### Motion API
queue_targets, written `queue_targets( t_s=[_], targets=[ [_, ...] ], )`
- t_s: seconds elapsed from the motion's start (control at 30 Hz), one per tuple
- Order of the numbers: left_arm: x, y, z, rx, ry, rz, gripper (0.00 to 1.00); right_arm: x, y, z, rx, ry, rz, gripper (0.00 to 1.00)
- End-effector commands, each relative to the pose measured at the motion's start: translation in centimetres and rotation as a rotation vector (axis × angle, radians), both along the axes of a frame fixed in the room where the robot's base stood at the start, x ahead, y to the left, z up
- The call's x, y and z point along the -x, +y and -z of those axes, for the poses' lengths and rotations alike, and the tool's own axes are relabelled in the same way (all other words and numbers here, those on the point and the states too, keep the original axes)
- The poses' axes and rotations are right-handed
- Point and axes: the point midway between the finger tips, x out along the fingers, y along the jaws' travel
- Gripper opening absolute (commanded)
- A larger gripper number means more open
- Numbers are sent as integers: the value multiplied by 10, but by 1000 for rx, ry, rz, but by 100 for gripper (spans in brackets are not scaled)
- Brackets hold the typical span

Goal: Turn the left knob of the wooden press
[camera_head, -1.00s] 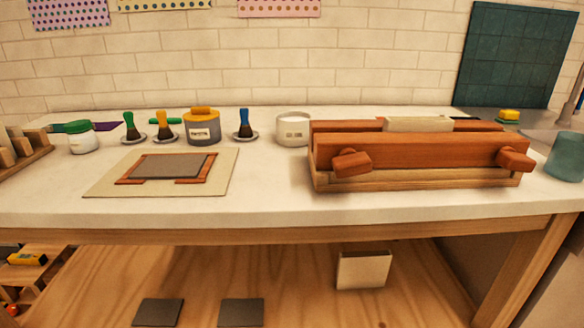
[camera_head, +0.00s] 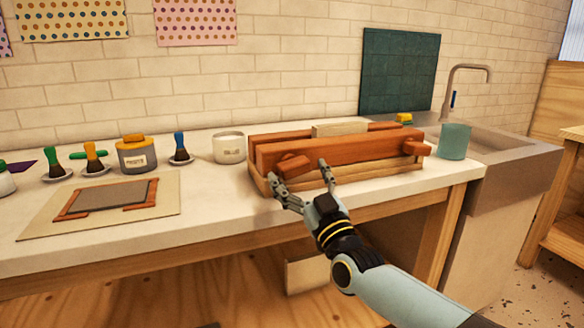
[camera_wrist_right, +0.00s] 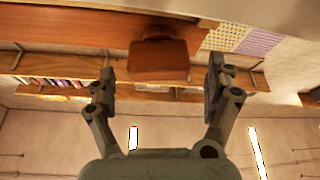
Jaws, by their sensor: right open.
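The wooden press (camera_head: 345,150) lies along the worktop, a reddish-brown beam on a paler base. Its left knob (camera_head: 293,166) is a blocky reddish-brown piece on the front face. The right knob (camera_head: 416,149) sits at the other end. My right gripper (camera_head: 298,174) is open at the left knob, one finger to each side. In the right wrist view, the left knob (camera_wrist_right: 158,62) shows between the two spread fingers (camera_wrist_right: 161,80), with a gap on both sides. Part of the press's front base is hidden behind the fingers. My left gripper is not in view.
A white jar (camera_head: 229,148) stands just left of the press, and a teal cup (camera_head: 455,141) to its right before the sink. A flat board (camera_head: 150,207) lies on the left of the worktop (camera_head: 210,235). Several brushes stand behind it.

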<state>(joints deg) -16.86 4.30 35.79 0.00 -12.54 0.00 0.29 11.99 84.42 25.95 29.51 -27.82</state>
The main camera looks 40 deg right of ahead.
Motion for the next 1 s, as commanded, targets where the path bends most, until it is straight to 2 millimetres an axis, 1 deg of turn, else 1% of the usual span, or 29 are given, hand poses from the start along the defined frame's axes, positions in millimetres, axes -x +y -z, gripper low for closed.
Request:
queue_targets(
  t_s=[0.03,0.1,0.2,0.33,0.53,0.57,0.9,0.97,1.0],
  targets=[
    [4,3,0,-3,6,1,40,-8,-1,-4,0,-2,0,87],
    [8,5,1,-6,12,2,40,-16,-3,-6,1,0,0,87],
    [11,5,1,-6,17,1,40,-24,-4,-10,1,0,0,87],
    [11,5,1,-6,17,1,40,-28,-4,-10,1,2,0,87],
    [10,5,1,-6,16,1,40,-28,-4,-11,1,2,0,87],
    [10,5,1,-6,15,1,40,-28,-4,-11,1,2,0,84],
    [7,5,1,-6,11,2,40,-27,-4,-10,0,2,0,39],
    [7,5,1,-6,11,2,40,-27,-4,-10,0,2,0,32],
    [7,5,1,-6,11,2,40,-27,-4,-10,0,2,0,32]
  ],
)
